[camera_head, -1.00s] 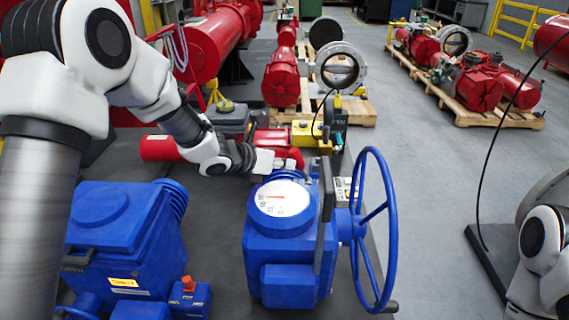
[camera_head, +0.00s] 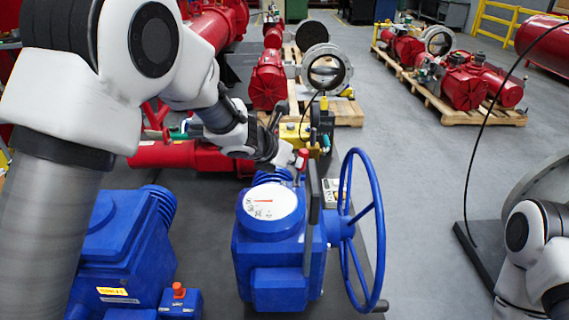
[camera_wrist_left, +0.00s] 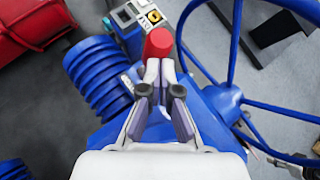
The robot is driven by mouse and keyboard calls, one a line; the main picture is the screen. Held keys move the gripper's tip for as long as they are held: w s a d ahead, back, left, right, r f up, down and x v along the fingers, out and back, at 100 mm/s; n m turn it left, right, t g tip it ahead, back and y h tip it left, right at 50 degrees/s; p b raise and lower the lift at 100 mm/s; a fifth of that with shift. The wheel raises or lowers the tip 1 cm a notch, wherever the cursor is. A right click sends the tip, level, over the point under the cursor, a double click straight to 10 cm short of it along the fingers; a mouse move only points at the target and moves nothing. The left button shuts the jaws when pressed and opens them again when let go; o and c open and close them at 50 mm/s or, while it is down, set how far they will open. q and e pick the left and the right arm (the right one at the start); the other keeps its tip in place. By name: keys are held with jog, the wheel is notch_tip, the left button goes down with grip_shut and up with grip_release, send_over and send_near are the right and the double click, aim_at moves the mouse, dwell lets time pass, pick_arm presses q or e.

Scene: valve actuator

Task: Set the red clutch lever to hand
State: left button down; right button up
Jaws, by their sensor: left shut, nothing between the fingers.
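The red knob (camera_head: 303,158) of the clutch lever stands at the top of the blue valve actuator (camera_head: 270,245), just left of a dark upright bar (camera_head: 314,200). The knob also shows in the left wrist view (camera_wrist_left: 159,43), right at my fingertips. My left gripper (camera_head: 292,158) reaches in from the left above the actuator. In the left wrist view my left gripper (camera_wrist_left: 159,66) is shut and empty, its tips against or very near the knob. I cannot tell whether they touch. The lever's shaft is mostly hidden. My right gripper is out of view.
A blue handwheel (camera_head: 365,230) stands at the actuator's right side and a dial (camera_head: 270,201) faces up on top. A second blue unit (camera_head: 125,250) stands to the left. Red cylinders (camera_head: 180,155) lie behind.

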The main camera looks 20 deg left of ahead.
pick_arm(q)
jog(key=shift+w+d, duration=0.15)
jog(key=shift+d, duration=0.2)
jog(key=shift+r, duration=0.1)
jog(key=shift+a+r+p, duration=0.15)
jog(key=shift+r+p, duration=0.45)
jog(key=shift+r, duration=0.15)
